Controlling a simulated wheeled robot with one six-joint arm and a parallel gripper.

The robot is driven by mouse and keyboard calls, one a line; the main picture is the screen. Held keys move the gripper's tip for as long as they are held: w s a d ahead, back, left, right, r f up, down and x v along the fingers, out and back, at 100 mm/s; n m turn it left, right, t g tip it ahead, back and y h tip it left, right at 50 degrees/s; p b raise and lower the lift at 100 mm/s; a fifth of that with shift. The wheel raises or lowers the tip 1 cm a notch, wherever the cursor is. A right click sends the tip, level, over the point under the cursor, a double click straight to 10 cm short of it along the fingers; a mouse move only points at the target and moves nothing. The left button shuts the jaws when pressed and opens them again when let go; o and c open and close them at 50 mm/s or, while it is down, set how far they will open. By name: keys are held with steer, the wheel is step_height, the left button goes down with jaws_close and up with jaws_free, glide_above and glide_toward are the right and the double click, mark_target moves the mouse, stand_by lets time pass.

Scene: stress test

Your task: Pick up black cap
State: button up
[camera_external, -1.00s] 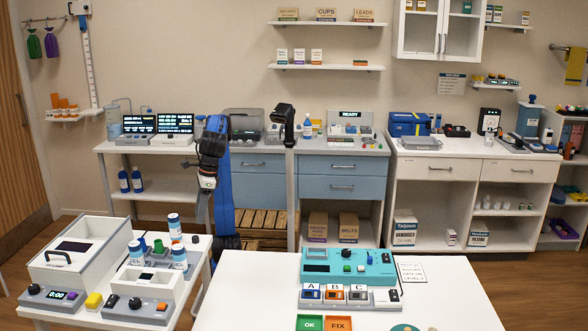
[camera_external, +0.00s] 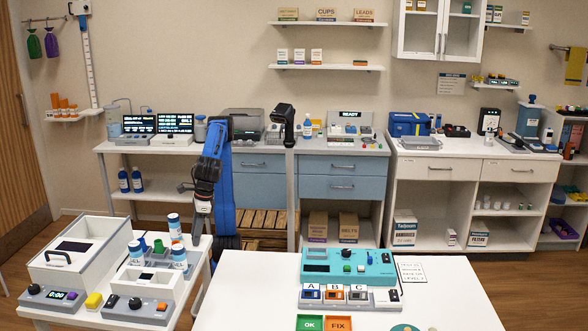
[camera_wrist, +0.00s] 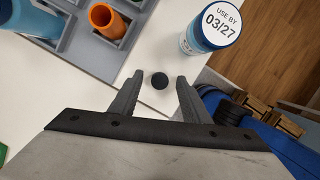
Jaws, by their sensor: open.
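The black cap (camera_wrist: 159,80) is small, round and dark. In the wrist view it lies on the white tabletop (camera_wrist: 150,101), near the table's edge. My gripper (camera_wrist: 156,76) is open, with one finger on each side of the cap in that picture; I cannot tell how far above the cap the fingers are. In the external view my gripper (camera_external: 196,241) points down over the right part of the left white table. The cap cannot be made out there.
A bottle (camera_wrist: 207,33) labelled "USE BY 03/27" stands close to the cap's upper right. A grey rack (camera_wrist: 95,45) with an orange cup (camera_wrist: 108,22) and a blue item is at the upper left. In the external view, bottles (camera_external: 175,226) stand left of my gripper.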

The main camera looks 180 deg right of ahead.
jaws_close()
steer(key=shift+r, duration=0.1)
